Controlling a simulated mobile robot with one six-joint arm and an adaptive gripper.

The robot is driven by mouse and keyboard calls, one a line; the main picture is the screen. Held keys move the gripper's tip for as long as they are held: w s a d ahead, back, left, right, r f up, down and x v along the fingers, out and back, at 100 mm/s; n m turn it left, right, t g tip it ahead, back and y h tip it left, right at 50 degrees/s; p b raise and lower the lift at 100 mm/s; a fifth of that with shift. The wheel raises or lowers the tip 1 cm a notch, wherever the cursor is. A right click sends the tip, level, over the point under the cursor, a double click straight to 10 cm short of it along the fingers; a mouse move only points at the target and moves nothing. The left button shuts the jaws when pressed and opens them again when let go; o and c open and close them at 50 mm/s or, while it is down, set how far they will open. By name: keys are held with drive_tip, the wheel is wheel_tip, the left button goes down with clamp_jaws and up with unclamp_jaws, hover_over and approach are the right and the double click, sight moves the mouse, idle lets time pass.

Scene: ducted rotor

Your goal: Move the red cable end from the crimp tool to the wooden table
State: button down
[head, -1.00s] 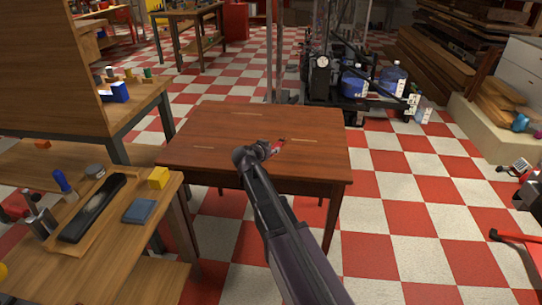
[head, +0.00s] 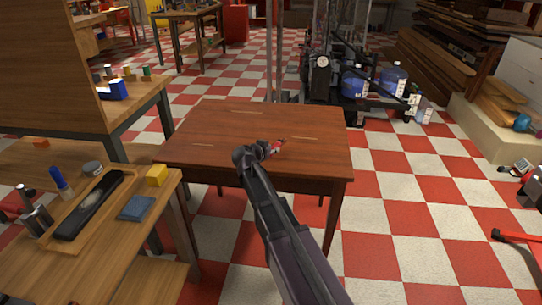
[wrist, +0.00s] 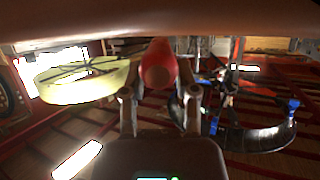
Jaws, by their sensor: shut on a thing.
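The wooden table (head: 215,140) stands in the middle of the head view, its brown top bare apart from a few pale marks. My gripper (head: 272,149) is over the table's top, right of its middle and toward the near edge. It is shut on the red cable end (head: 280,144), a small red piece. In the wrist view, the red cable end (wrist: 158,65) sits between the two fingers of my gripper (wrist: 157,92). I cannot tell whether it touches the tabletop. I cannot make out the crimp tool in either view.
A wheeled rig with blue bottles (head: 355,84) stands behind the table. The checkered floor at right is largely open.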

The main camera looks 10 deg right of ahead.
drive_tip(key=shift+f+b, duration=0.3)
drive_tip(key=shift+f, duration=0.25)
drive_tip(key=shift+f, duration=0.15)
drive_tip(key=shift+c, duration=1.9)
unclamp_jaws()
drive_tip(key=shift+s+a+r, duration=0.1)
drive_tip(key=shift+r, duration=0.2)
drive_tip(key=p+v, duration=0.4)
drive_tip(key=v, duration=0.7)
drive_tip(key=shift+s+a+p, duration=0.2)
drive_tip(key=shift+s+p, duration=0.1)
drive_tip(key=shift+r, duration=0.1)
